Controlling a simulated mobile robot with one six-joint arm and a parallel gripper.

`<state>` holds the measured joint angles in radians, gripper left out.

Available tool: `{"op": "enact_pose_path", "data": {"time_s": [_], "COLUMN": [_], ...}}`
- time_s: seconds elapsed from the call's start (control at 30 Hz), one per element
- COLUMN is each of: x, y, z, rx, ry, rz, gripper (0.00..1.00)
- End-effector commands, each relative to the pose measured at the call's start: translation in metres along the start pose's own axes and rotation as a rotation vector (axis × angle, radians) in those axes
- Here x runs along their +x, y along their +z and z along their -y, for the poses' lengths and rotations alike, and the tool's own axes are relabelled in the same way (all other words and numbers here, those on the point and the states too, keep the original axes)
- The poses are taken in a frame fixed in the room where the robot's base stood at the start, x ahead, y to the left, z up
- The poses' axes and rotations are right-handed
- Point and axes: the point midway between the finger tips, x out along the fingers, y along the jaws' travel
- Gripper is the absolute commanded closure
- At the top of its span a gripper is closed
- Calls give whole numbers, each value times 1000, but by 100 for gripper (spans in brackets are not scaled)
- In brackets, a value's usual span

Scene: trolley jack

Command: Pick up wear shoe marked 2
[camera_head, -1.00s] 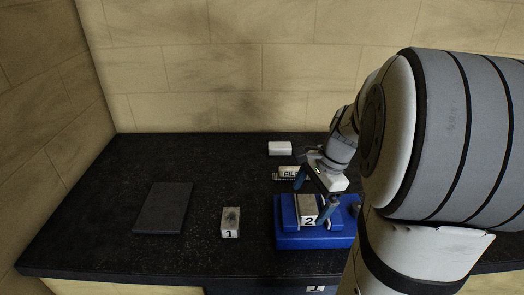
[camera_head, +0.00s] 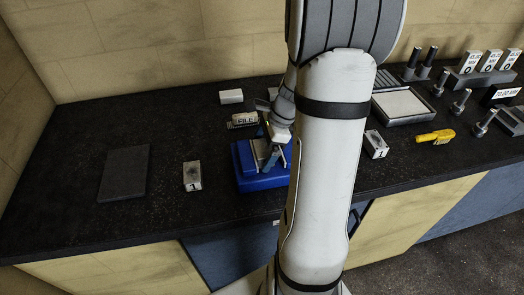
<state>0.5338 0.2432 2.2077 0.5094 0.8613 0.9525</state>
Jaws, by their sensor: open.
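The blue fixture (camera_head: 249,184) stands on the dark bench in the middle of the head view. The wear shoe marked 2 showed its number on this fixture in the earlier frame. Now it is largely hidden by my gripper and arm, and I cannot read its number. My gripper (camera_head: 271,158) points down over the fixture with blue fingers. It is open. I cannot tell whether the fingers touch the shoe.
A block marked 1 (camera_head: 192,176) stands left of the fixture, near a dark flat plate (camera_head: 124,173). Behind are a FILE-labelled item (camera_head: 243,120) and a white block (camera_head: 231,97). Right of my arm are another block marked 1 (camera_head: 376,145), a tray (camera_head: 404,121) and a yellow tool (camera_head: 436,137).

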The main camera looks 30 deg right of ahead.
Motion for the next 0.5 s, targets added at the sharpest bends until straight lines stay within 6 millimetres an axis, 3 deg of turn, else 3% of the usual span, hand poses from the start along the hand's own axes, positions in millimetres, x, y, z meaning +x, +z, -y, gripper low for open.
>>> {"op": "enact_pose_path", "data": {"time_s": [0.2,0.5], "x": [0,0], "y": [0,0], "z": [0,0], "rx": [-1,-2], "ry": [0,0], "rz": [0,0], "gripper": [3,28]}}
